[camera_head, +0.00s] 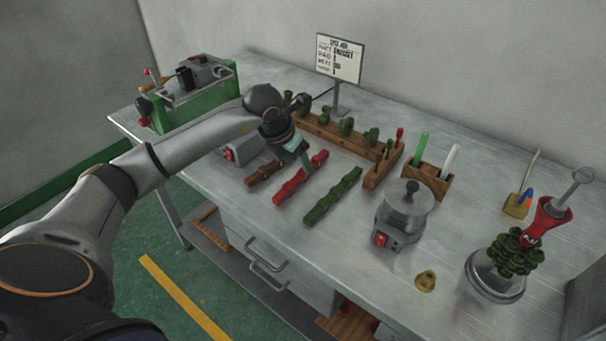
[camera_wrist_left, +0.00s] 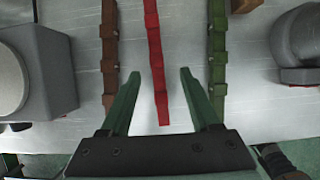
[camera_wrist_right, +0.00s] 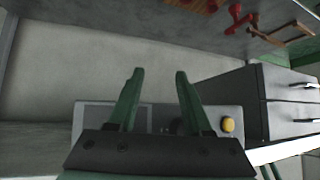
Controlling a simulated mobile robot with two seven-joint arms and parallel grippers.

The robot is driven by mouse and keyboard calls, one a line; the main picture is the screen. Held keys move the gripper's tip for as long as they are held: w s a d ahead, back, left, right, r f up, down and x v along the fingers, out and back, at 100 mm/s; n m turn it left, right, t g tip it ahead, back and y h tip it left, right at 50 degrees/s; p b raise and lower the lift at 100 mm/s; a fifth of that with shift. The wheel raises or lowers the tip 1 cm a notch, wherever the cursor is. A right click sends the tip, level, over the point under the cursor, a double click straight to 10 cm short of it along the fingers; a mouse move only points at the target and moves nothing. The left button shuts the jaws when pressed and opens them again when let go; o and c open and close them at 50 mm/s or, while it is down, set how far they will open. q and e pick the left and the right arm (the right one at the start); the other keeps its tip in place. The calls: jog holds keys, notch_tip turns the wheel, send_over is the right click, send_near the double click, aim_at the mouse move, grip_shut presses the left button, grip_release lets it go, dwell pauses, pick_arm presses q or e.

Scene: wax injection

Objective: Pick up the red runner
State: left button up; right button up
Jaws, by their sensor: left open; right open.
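The red runner (camera_head: 300,177) is a long notched bar lying on the grey table, between a brown runner (camera_head: 264,172) and a green runner (camera_head: 333,195). In the left wrist view the red runner (camera_wrist_left: 155,60) runs between the two fingertips. My left gripper (camera_head: 300,156) is open above the far part of the red runner; its fingers (camera_wrist_left: 157,72) are on either side of it and do not touch it. My right gripper (camera_wrist_right: 155,72) is open and empty; it is not in the head view.
A wooden rack (camera_head: 330,130) with green pieces stands behind the runners. A grey pot (camera_head: 404,210) with a lid stands to the right. A green machine (camera_head: 190,95) is at the back left. A sign (camera_head: 339,60) stands at the back. The right wrist view shows a drawer cabinet (camera_wrist_right: 290,100).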

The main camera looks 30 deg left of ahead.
aim_at(302, 171)
pick_arm(q)
jog(key=shift+a+p+x, duration=0.1)
jog(key=shift+p+x, duration=0.1)
jog(key=shift+x, duration=1.1)
jog(key=shift+a+p+x, duration=0.15)
jog(key=shift+x, duration=1.2)
jog(key=shift+w+r, duration=0.1)
jog(key=shift+w, duration=0.05)
grip_shut()
